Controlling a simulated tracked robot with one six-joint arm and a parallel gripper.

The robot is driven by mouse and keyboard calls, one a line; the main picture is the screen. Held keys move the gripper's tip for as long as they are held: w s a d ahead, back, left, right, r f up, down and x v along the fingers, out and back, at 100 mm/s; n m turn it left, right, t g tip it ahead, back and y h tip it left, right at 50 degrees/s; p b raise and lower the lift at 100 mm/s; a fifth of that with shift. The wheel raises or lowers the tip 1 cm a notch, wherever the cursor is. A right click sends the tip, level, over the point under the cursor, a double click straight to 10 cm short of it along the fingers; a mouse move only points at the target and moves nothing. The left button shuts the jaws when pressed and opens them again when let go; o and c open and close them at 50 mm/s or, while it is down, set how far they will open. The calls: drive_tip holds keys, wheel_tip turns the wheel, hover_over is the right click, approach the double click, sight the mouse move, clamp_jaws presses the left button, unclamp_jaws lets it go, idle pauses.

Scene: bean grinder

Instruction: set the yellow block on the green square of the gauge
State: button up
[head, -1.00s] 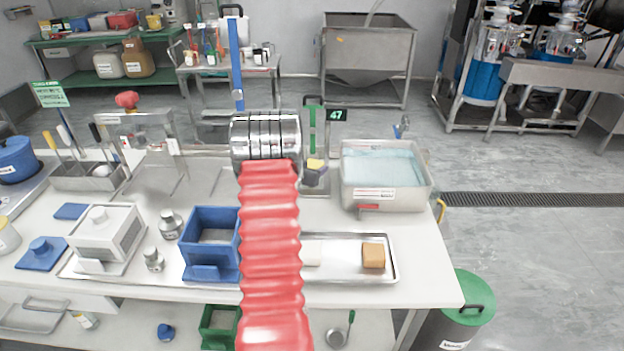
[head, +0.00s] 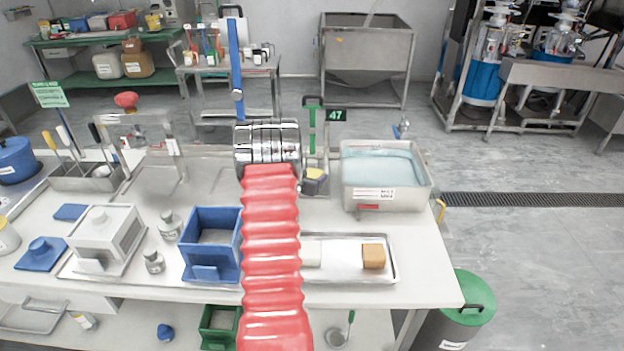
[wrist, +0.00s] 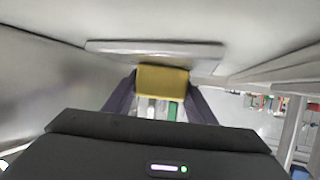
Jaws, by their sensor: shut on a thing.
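The yellow block (wrist: 162,79) is held between the two dark fingers of my gripper (wrist: 161,92) in the wrist view. In the head view the yellow block (head: 316,173) shows just right of my arm's metal wrist, with part of my dark gripper (head: 313,183) beside it. A stand with a green upright (head: 312,128) and a display reading 47 (head: 336,115) is behind the block; it may be the gauge. In the wrist view a small green patch (wrist: 173,110) shows below the block between the fingers. I cannot tell whether the block touches anything below it.
A metal basin of pale blue liquid (head: 384,197) stands to the right. A metal tray (head: 340,270) with a brown block (head: 373,256) lies in front. A blue open box (head: 211,213) is left of my arm. The table's front right corner is clear.

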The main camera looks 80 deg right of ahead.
drive_tip(key=o, duration=1.1)
drive_tip(key=shift+f, duration=0.1)
drive_tip(key=shift+o, duration=0.2)
drive_tip(key=v, duration=1.2)
drive_tip(key=shift+r, duration=0.2)
